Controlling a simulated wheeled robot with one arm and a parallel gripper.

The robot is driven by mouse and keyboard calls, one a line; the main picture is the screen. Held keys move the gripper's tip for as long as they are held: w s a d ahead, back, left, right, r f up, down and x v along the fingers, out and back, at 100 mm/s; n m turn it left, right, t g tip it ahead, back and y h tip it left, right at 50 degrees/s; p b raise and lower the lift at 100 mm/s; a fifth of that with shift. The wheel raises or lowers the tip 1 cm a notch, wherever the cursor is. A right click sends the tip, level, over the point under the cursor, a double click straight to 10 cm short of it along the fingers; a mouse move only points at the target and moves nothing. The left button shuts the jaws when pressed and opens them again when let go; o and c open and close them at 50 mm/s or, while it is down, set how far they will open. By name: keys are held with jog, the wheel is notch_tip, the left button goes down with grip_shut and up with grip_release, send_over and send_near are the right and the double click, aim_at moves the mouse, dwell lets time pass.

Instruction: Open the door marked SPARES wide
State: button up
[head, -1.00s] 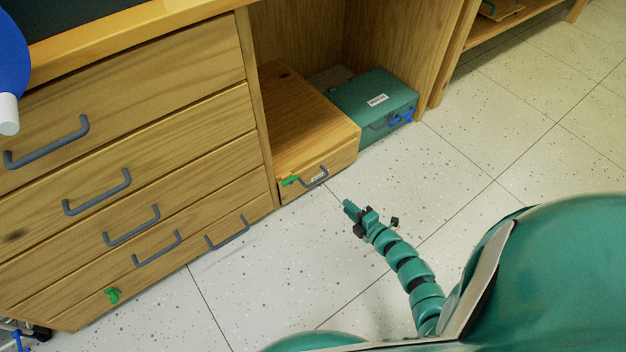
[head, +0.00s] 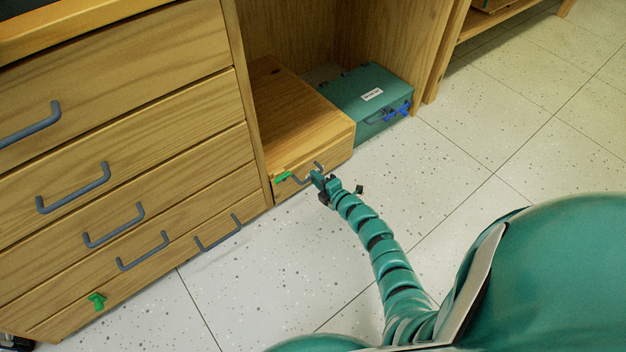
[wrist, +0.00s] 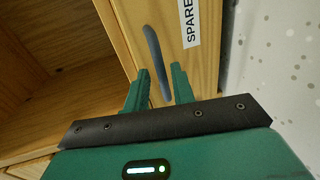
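The door marked SPARES (head: 341,150) is the front of a low wooden cabinet on the floor and looks shut. It has a grey bar handle (head: 300,180) and a green catch (head: 283,177). In the wrist view the door (wrist: 208,70) carries a white label (wrist: 190,22), of which "SPARE" shows, beside the handle (wrist: 153,52). My gripper (head: 316,175) is at the door's front, by the handle. In the wrist view my gripper (wrist: 158,82) is open, with the handle's near end between its fingertips. I cannot tell whether they touch it.
A teal box (head: 378,80) with a blue catch (head: 398,110) stands right of the cabinet. A wooden drawer unit (head: 120,150) with several grey handles stands left. A wooden upright (head: 440,60) rises behind the boxes. The speckled floor (head: 480,150) in front and to the right is clear.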

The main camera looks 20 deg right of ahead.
jog(key=shift+b+x, duration=0.35)
jog(key=shift+x, duration=0.9)
jog(key=shift+f, duration=0.1)
grip_shut()
jog(key=shift+s+d, duration=0.1)
jog(key=shift+s, duration=0.05)
